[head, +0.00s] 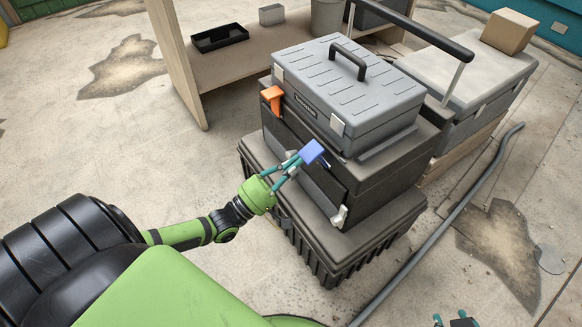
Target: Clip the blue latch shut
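The blue latch (314,151) is on the front of the dark middle toolbox (377,189) in the stack, just below the grey top toolbox (347,95). It appears to stick out from the box front. My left gripper (297,162) reaches in from the left, its teal fingers close together with their tips at the latch's lower left edge. I cannot tell whether the tips touch or grip it. The latch's hinge and catch are not clear. My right gripper (456,319) shows only by its teal fingertips at the bottom edge, apart and empty.
An orange latch (272,97) is at the box's left end; a white latch (339,216) is low on the right. A black ribbed case (335,250) forms the stack's base. A black pull handle (412,28) rises behind. A grey hose (440,235) lies on the floor at right.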

